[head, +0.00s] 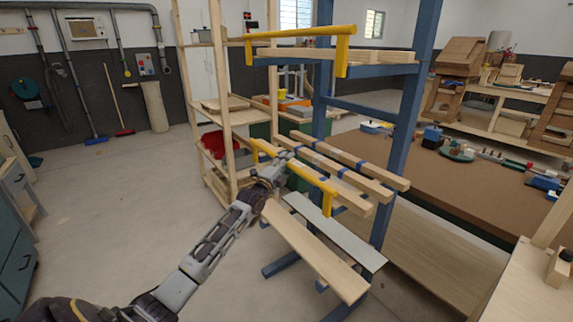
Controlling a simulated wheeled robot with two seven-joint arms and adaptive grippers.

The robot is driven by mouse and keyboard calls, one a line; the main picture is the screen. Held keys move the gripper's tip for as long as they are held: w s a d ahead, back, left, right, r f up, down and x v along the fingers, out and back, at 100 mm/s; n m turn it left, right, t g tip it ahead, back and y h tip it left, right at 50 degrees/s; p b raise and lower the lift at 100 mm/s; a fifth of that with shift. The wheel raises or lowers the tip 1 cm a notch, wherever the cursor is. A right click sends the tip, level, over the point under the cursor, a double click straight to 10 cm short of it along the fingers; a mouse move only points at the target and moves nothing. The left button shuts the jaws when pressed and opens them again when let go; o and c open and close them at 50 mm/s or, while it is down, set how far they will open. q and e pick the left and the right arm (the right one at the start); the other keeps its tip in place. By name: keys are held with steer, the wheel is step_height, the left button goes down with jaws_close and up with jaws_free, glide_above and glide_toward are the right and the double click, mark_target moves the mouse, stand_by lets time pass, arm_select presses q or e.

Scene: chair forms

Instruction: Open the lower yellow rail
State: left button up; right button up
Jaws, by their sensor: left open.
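The lower yellow rail (310,174) runs slantwise across the front of the blue rack, with a bent-down post at its near end and another at its far end. A similar upper yellow rail (300,33) is higher on the same rack. My left gripper (284,159) is open at the middle of the lower rail and hides a short part of it. The fingers look small here, and I cannot tell whether they touch the rail or straddle it. My right gripper is not in view.
The blue rack (397,135) holds wooden bars (347,162) behind the lower rail. A wooden plank (315,252) and a grey board (335,232) lie below it. A wooden shelf unit (222,95) stands close on the left. The floor at left is clear.

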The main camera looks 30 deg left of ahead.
arm_select(q)
jaws_close()
stand_by(0.3)
steer(key=shift+s, duration=0.1)
